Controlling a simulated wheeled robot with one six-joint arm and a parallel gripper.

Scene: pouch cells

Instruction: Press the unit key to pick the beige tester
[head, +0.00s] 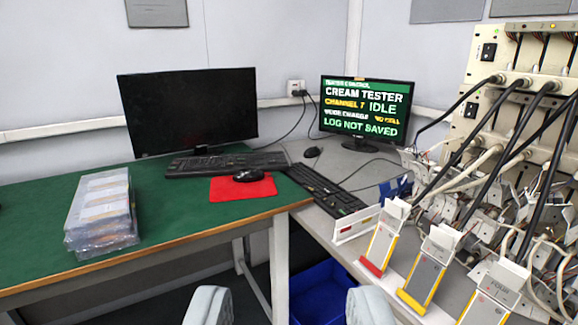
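The tester control screen (366,112) stands at the back of the grey bench. It reads "CREAM TESTER", "CHANNEL 7 IDLE" and "LOG NOT SAVED"; one smaller line is hard to read. A black keyboard (326,190) lies in front of it; I cannot make out a unit key on it. The beige tester (484,72) is a cream rack at the right with thick black cables, cut off by the picture edge. My gripper (289,304) shows as two grey fingertips at the bottom edge, wide apart and empty. It is well short of the keyboard.
The green table (60,215) at left holds a dark monitor (188,110), another keyboard (228,164), a mouse on a red mat (222,192) and bagged pouches (101,212). Several labelled cell holders (428,268) and tangled cables fill the right bench. A blue bin (322,290) sits below.

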